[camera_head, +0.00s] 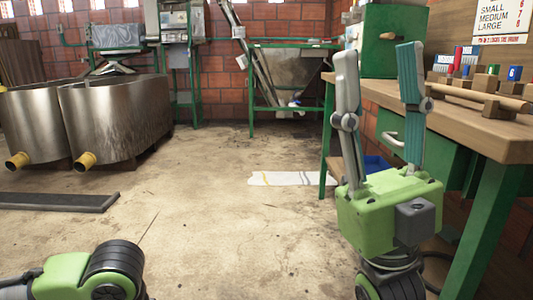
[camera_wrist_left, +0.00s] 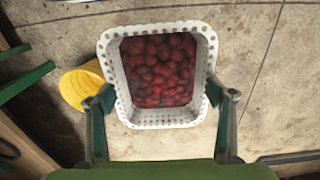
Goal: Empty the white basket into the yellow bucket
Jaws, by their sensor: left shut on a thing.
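The white basket (camera_wrist_left: 165,117) shows in the left wrist view, full of dark red round fruits (camera_wrist_left: 158,70). My left gripper (camera_wrist_left: 162,96) has one finger on each side of the basket and is shut on it. The yellow bucket (camera_wrist_left: 80,88) lies left of the basket in that view, partly hidden behind the basket's edge. Neither basket nor bucket shows in the head view, where only a part of my left arm is seen at the bottom left. My right gripper (camera_head: 378,50) points up, its fingers wide apart and empty.
A wooden workbench (camera_head: 460,110) with green legs stands right, close to my right gripper. Two metal tanks (camera_head: 115,115) with yellow-ended spouts stand left. A dark flat slab (camera_head: 60,202) lies on the floor. The middle concrete floor (camera_head: 200,220) is clear.

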